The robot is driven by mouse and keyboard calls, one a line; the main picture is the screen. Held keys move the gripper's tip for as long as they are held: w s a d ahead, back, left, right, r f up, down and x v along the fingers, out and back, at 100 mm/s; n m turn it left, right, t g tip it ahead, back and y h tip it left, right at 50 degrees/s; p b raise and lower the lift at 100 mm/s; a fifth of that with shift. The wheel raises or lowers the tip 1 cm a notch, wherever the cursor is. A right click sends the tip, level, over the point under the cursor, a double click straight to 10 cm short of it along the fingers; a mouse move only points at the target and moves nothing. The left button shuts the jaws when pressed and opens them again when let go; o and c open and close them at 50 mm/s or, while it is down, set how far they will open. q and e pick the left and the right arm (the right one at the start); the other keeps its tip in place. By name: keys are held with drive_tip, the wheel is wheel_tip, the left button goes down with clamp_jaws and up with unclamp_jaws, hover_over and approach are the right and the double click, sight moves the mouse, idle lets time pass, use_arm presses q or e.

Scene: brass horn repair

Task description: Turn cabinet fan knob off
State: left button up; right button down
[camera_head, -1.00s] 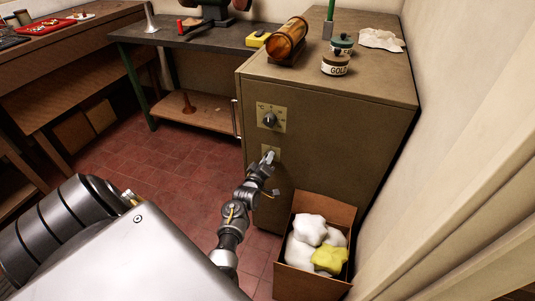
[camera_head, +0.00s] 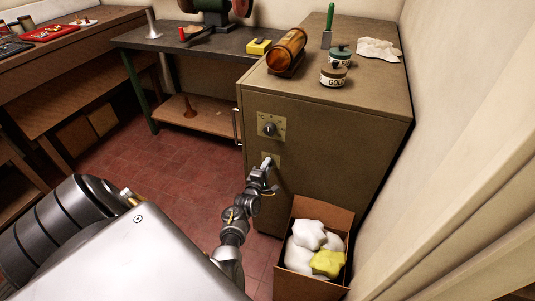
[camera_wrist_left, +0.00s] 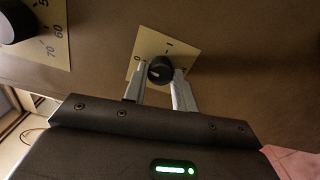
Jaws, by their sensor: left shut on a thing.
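The cabinet (camera_head: 330,165) is a brown box standing at the right. Its upper dial knob (camera_head: 269,129) sits on a yellow scale plate, and part of it shows at the top left of the left wrist view (camera_wrist_left: 12,22). Below it is the smaller fan knob (camera_wrist_left: 160,70), black and round on a yellow plate (camera_wrist_left: 177,46) marked 0 and I. My left gripper (camera_wrist_left: 158,82) has one finger on each side of this knob and is shut on it. In the head view the left gripper (camera_head: 266,166) is at the lower plate and hides most of it. My right gripper is not in view.
An open cardboard box (camera_head: 312,205) with white and yellow cloths stands on the floor close to the arm. A workbench (camera_head: 185,42) is behind at the left. Red floor tiles (camera_head: 150,165) are clear.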

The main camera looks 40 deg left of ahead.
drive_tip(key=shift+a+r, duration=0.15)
use_arm(q)
drive_tip(key=shift+n, duration=0.3)
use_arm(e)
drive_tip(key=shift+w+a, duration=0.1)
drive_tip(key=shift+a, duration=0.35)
use_arm(q)
drive_tip(key=o, duration=1)
drive_tip(key=p+v, duration=0.6)
drive_tip(key=v, duration=0.4)
drive_tip(key=shift+s+d, duration=0.2)
drive_tip(key=shift+s, duration=0.15)
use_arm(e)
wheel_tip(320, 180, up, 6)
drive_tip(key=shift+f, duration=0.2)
